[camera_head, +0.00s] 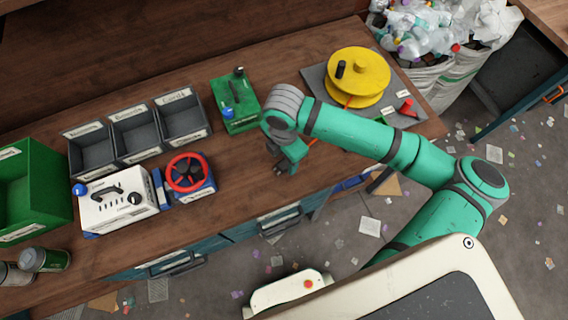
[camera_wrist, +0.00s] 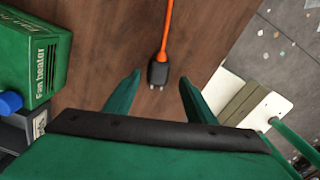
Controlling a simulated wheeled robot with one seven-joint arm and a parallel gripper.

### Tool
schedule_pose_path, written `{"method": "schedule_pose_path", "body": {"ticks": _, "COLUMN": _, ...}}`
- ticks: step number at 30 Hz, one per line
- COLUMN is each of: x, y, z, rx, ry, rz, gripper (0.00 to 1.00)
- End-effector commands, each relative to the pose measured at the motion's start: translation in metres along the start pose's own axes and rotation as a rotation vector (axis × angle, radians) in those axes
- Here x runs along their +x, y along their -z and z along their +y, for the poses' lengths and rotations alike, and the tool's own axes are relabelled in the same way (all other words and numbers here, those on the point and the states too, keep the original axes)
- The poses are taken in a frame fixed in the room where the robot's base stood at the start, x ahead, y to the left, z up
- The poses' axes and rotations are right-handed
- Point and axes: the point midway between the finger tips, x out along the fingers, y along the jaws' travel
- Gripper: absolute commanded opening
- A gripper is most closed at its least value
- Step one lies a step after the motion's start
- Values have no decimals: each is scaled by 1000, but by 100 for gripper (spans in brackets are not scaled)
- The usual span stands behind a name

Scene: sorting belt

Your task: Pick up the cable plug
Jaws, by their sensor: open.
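The cable plug (camera_wrist: 158,73) is black with metal pins and hangs on an orange cable (camera_wrist: 167,27). In the wrist view it lies over the brown wooden bench top, pins towards my gripper. My gripper (camera_wrist: 160,82) is open and empty, with one green finger on each side of the plug's line. The plug sits level with the fingertips in the picture; I cannot tell the height between them. In the head view my gripper (camera_head: 284,170) is near the bench's front edge. The orange cable (camera_head: 312,141) shows there beside my wrist, and the plug is hidden.
A green fan heater box (camera_wrist: 30,62) stands left in the wrist view. A yellow cable reel (camera_head: 358,80) sits on a grey plate at the back right. Grey bins (camera_head: 135,130), a white device (camera_head: 118,203) and a red handwheel (camera_head: 187,172) stand to the left.

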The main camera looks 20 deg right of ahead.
Motion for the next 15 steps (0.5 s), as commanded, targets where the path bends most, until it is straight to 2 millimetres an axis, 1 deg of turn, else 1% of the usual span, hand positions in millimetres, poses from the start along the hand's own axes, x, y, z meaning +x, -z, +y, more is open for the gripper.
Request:
{"method": "schedule_pose_path", "body": {"ticks": 1, "x": 8, "y": -2, "z": 1, "rx": 2, "ry": 1, "rz": 2, "gripper": 50}}
{"method": "schedule_pose_path", "body": {"ticks": 3, "x": 18, "y": -2, "z": 1, "rx": 1, "ry": 1, "rz": 2, "gripper": 50}}
{"method": "schedule_pose_path", "body": {"ticks": 6, "x": 28, "y": -3, "z": 2, "rx": 1, "ry": 0, "rz": 1, "gripper": 50}}
{"method": "schedule_pose_path", "body": {"ticks": 9, "x": 33, "y": -3, "z": 1, "rx": 0, "ry": 0, "rz": 1, "gripper": 50}}
{"method": "schedule_pose_path", "body": {"ticks": 15, "x": 34, "y": -3, "z": 1, "rx": 1, "ry": -1, "rz": 1, "gripper": 50}}
